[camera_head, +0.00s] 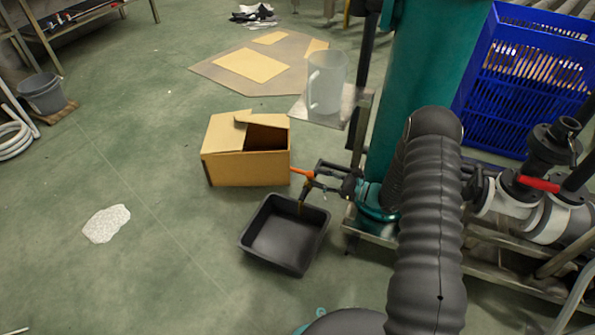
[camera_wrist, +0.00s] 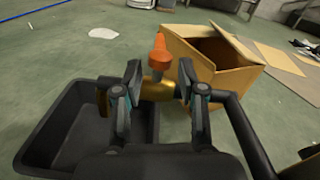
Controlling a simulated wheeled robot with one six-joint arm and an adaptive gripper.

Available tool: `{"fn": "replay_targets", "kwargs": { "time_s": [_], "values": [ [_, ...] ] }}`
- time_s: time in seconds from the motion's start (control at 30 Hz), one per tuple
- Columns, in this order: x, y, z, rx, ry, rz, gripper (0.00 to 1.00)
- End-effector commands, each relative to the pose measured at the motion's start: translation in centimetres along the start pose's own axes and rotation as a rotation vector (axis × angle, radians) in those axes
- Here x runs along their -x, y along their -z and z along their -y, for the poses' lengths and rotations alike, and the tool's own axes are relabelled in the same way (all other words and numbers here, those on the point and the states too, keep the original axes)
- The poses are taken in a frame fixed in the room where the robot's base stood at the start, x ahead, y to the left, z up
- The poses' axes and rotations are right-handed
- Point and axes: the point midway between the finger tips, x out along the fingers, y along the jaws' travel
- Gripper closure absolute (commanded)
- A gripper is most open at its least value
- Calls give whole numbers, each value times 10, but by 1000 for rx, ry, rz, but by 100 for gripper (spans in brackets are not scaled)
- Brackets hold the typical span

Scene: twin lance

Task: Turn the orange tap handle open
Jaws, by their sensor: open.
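The tap's orange handle (camera_head: 300,171) sticks out to the left of my gripper in the head view. In the wrist view the orange handle (camera_wrist: 158,50) stands just beyond the fingertips, above the brass tap body (camera_wrist: 157,90). My gripper (camera_head: 322,178) is open at the tap. In the wrist view its two dark fingers (camera_wrist: 160,75) stand on either side of the tap, with the handle roughly centred between them. I cannot tell whether either finger touches it. The brass spout (camera_head: 302,205) points down over the black tray (camera_head: 247,238).
An open cardboard box (camera_head: 230,168) stands on the floor just behind the handle. A teal column (camera_head: 415,75) and pipes with a red handle (camera_head: 538,184) are at the right. The floor at the left is mostly clear.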

Motion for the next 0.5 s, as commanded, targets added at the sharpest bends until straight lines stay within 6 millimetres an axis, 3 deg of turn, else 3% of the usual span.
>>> {"fn": "replay_targets", "kwargs": {
  "time_s": [0.3, 0.5],
  "values": [
    [-58, 0, -1, 0, -3, 1, 60],
    [-79, 0, 0, 0, -1, 1, 60]
  ]
}}
